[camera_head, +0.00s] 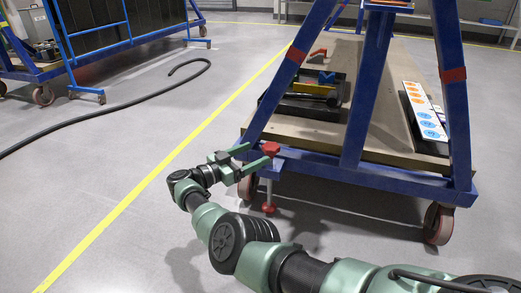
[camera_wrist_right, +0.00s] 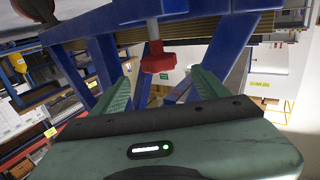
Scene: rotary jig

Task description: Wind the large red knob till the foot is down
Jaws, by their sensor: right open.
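The large red knob (camera_head: 271,148) sits at the near left corner of the blue frame, on top of a thin upright spindle (camera_head: 269,186). The red foot (camera_head: 268,208) is at the spindle's lower end, near the floor; I cannot tell whether it touches. My right gripper (camera_head: 252,157) is open, its green fingers pointing at the knob from the left. In the right wrist view the knob (camera_wrist_right: 158,58) shows between and just beyond the fingertips (camera_wrist_right: 160,74), with nothing gripped. My left gripper is not in view.
The blue frame (camera_head: 365,170) stands on casters (camera_head: 438,222), with a wooden deck (camera_head: 385,125) carrying a black tray and a white panel with coloured dots (camera_head: 424,110). A black hose (camera_head: 120,108) lies on the floor at left. The floor left of the frame is otherwise clear.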

